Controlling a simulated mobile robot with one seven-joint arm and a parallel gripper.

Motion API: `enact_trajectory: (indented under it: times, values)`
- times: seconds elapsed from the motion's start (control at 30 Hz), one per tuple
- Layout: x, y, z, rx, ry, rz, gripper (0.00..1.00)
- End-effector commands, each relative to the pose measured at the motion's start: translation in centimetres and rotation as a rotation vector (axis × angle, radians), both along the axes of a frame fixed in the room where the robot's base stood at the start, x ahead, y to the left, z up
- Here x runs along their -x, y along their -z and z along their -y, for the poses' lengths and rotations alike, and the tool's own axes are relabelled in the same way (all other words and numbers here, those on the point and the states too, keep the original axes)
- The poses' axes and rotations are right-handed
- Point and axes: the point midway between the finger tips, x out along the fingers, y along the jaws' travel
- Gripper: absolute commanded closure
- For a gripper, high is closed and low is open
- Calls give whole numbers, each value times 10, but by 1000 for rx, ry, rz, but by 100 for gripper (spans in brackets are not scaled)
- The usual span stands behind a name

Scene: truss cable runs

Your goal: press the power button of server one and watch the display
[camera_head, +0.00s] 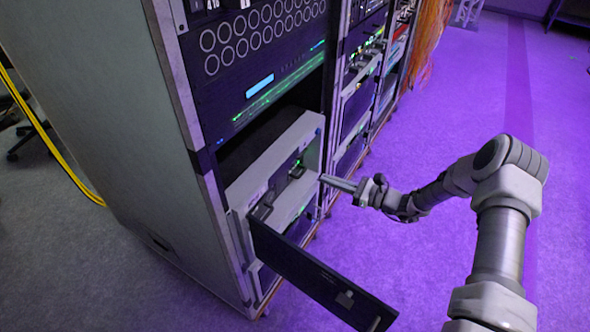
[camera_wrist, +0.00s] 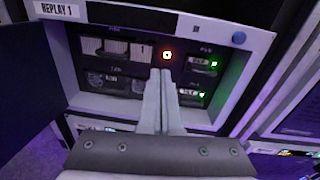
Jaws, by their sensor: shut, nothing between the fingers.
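The server unit (camera_head: 270,160) is a light grey chassis low in the rack, with its dark front door (camera_head: 320,278) swung open. In the wrist view its frame (camera_wrist: 262,42) has a "REPLAY 1" label (camera_wrist: 56,10) at the upper left. A small round button (camera_wrist: 167,55) glows orange-red in the recessed panel. My gripper (camera_head: 324,179) is shut and empty, pointing at the open front. In the wrist view its fingertips (camera_wrist: 160,72) appear just below the glowing button; I cannot tell if they touch. Small green-lit readouts (camera_wrist: 201,64) are to the right of the fingers.
A blue round knob (camera_wrist: 239,38) is at the panel's upper right. A unit above has a lit blue display (camera_head: 260,86) and green lights. The open door juts out below my arm.

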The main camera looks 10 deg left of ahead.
Motion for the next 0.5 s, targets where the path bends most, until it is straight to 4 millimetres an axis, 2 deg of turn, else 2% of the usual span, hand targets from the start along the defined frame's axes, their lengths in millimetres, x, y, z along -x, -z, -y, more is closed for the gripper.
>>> enact_trajectory:
  times: [0.03,0.17,0.5]
  values:
    - [-2,9,1,-17,18,-14,100]
    - [-5,19,3,-39,45,-34,100]
    - [-6,21,3,-46,53,-40,100]
